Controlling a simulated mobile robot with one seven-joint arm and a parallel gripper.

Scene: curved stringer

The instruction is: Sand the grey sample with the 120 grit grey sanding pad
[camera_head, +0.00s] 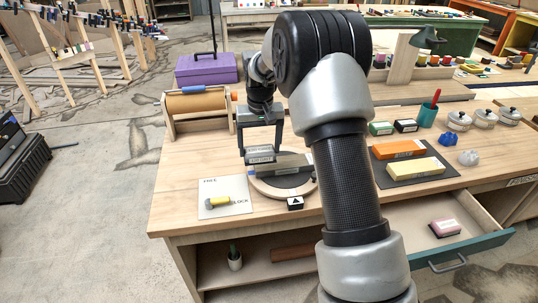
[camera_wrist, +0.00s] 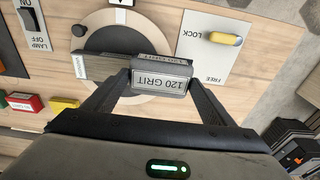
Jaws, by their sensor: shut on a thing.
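The 120 grit grey sanding pad (camera_head: 260,157) is between the fingers of my gripper (camera_head: 260,148), which is shut on it. Its "120 GRIT" label faces the wrist camera (camera_wrist: 161,83). The grey sample (camera_head: 292,165) is a long bar on a round dark turntable (camera_head: 298,189); it also shows in the wrist view (camera_wrist: 96,67). The pad is at the sample's left end in the head view and hides part of it. I cannot tell whether they touch. A yellow-handled lever (camera_head: 221,201) lies beside the word LOCK on a white FREE/LOCK plate (camera_head: 237,189).
A paper roll on a wooden stand (camera_head: 197,105) is at the back left. Orange and yellow blocks lie on a dark mat (camera_head: 398,174) at right. A teal cup (camera_head: 428,116) and lidded pots stand behind. An open drawer (camera_head: 405,216) holds a pink pad (camera_head: 445,228).

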